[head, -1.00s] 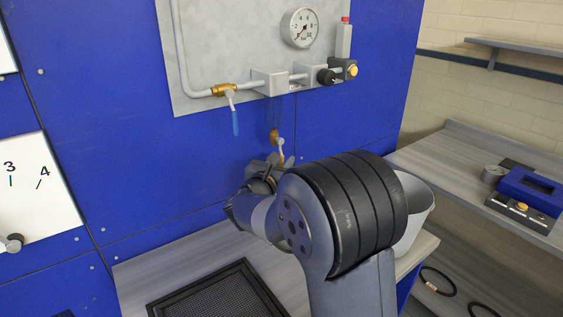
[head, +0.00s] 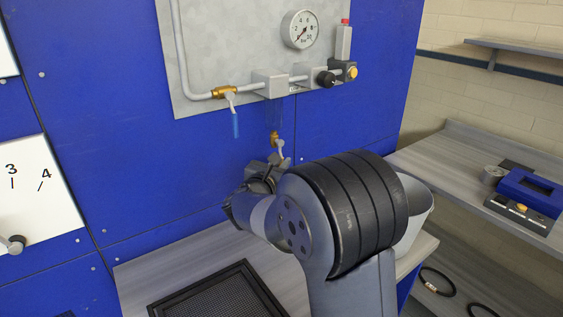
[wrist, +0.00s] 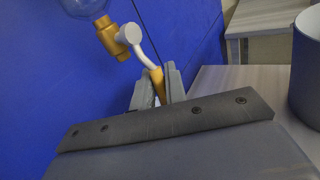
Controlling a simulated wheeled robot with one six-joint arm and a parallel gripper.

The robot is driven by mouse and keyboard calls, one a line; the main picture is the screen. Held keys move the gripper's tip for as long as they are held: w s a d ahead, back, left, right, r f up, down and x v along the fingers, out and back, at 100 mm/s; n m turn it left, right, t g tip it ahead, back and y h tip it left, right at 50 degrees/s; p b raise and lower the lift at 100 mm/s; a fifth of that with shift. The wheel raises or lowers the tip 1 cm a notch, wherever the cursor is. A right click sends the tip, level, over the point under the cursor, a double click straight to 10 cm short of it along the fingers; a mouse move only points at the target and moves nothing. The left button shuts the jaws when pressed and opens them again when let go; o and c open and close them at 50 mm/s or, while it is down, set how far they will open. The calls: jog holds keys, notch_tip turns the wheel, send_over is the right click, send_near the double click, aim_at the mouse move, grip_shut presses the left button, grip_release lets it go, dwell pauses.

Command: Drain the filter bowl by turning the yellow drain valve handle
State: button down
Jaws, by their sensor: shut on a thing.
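The brass drain valve (wrist: 112,36) sits under the clear filter bowl (wrist: 85,7), and it also shows in the head view (head: 274,138) below the grey panel. Its handle has a white lever and a yellow grip (wrist: 157,80) slanting down to the right in the wrist view. My gripper (wrist: 156,84) is shut on the yellow grip, one finger on each side. In the head view my gripper (head: 277,166) is partly hidden by my own wrist, and the yellow grip is hard to make out there. The bowl is faint in the head view.
A pressure gauge (head: 300,30), a blue-handled valve (head: 235,122) and a black knob (head: 326,78) are on the panel above. A white bucket (head: 418,212) stands on the bench, partly behind my arm. A black mesh tray (head: 222,297) lies in front.

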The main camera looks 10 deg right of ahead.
jog(key=a+m+g+y+p, duration=0.1)
jog(key=p, duration=0.3)
jog(key=a+r+m+g+y+p, duration=0.1)
jog(key=g+y+p, duration=0.1)
jog(key=p, duration=0.3)
jog(key=s+a+r+m+g+y+p, duration=0.1)
jog(key=y+p, duration=0.1)
jog(key=p, duration=0.2)
jog(key=shift+s+g+p, duration=0.1)
jog(key=shift+g+p, duration=0.3)
jog(key=shift+m, duration=0.3)
jog(key=c, duration=1.5)
grip_release()
jog(key=shift+s, duration=0.1)
jog(key=v, duration=1)
jog(key=shift+s+r+b, duration=0.25)
jog(key=shift+b, duration=0.05)
